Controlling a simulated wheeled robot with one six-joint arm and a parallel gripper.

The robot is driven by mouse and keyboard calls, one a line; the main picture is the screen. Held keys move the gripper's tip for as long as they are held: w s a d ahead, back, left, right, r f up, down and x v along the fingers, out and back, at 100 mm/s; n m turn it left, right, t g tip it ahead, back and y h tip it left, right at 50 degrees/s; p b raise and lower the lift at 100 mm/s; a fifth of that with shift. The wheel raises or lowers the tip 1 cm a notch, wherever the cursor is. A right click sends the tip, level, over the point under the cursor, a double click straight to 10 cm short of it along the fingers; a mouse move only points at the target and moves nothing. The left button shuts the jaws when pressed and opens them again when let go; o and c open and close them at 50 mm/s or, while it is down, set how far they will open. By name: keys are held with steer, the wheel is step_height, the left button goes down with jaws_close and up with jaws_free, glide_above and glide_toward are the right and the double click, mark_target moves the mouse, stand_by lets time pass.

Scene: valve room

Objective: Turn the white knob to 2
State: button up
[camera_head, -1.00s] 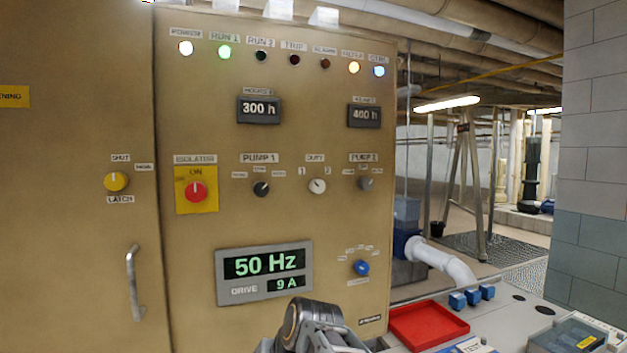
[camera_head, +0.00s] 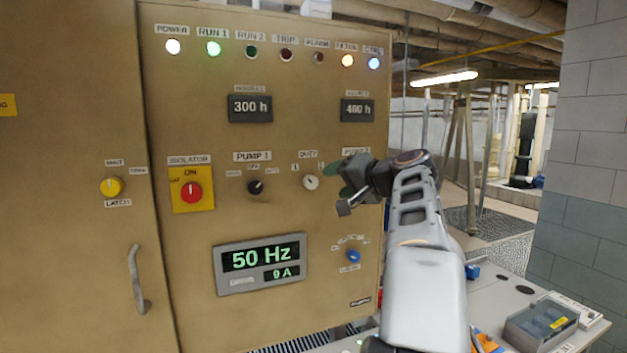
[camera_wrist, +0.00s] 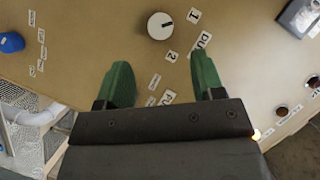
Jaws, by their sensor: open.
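The white knob (camera_head: 310,182) sits under the DUTY label on the tan panel, with 1 at its upper left and 2 at its upper right. In the wrist view the white knob (camera_wrist: 160,26) is just beyond the fingertips, and its dark mark appears to face the 1. The 2 label (camera_wrist: 171,56) lies nearer my fingers. My gripper (camera_head: 338,180) is at the right of the knob in the head view. In the wrist view my gripper (camera_wrist: 160,65) has its two green fingers spread, with nothing between them, apart from the knob.
The yellow knob (camera_head: 111,187), red isolator knob (camera_head: 190,192), black PUMP 1 knob (camera_head: 255,187) and blue knob (camera_head: 353,256) share the cabinet front. My arm hides the PUMP 2 knob. A door handle (camera_head: 137,280) sticks out at left.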

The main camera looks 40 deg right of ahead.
mark_target(312, 183)
steer(key=p+x, duration=0.2)
steer(key=x, duration=0.7)
steer(key=shift+w+a+p, duration=0.1)
steer(key=shift+p, duration=0.2)
steer(key=c, duration=0.9)
